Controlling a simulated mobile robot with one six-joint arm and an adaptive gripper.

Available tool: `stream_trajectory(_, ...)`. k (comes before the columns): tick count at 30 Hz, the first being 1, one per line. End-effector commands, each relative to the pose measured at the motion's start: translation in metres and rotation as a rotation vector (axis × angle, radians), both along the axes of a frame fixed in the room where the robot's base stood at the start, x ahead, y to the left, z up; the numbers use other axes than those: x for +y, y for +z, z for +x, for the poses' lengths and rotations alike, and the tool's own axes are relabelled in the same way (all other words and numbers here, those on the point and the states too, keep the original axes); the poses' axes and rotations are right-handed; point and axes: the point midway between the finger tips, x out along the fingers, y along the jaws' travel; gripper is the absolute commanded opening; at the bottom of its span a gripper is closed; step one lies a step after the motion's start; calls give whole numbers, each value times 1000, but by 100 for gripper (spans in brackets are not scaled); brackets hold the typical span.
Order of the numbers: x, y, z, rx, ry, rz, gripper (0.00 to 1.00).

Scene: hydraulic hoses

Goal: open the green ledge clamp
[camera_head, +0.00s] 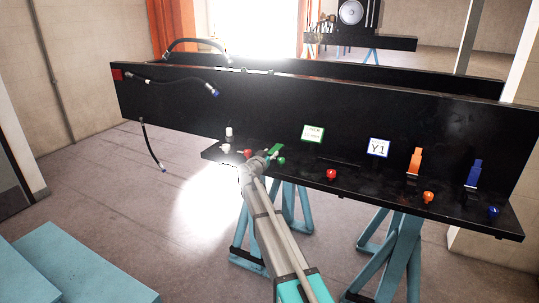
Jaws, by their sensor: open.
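The green ledge clamp (276,149) is on the black ledge, left of the middle, and shows only as a small green part beside my gripper. My gripper (267,156) is open at the end of my arm, which reaches up from the bottom of the picture. It overlaps the clamp's lower left side in this view. I cannot tell whether it touches the clamp. The clamp's base is hidden behind my gripper.
The ledge also carries a white clamp (229,134), an orange clamp (415,162), a blue clamp (474,173) and several coloured knobs, including a green knob (281,161). A black hose (165,83) crosses the panel (270,105). Blue trestles (398,253) stand below.

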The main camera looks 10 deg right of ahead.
Motion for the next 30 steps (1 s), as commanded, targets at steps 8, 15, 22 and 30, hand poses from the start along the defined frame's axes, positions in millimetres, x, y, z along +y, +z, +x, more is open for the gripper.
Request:
stream_trajectory(8, 0, 0, 0, 0, 1, 0, 32)
stream_trajectory(15, 1, 0, 0, 0, 1, 0, 0)
stream_trajectory(22, 4, 1, 0, 2, 4, 1, 0)
stream_trajectory(30, 15, 6, 1, 23, 18, 18, 0)
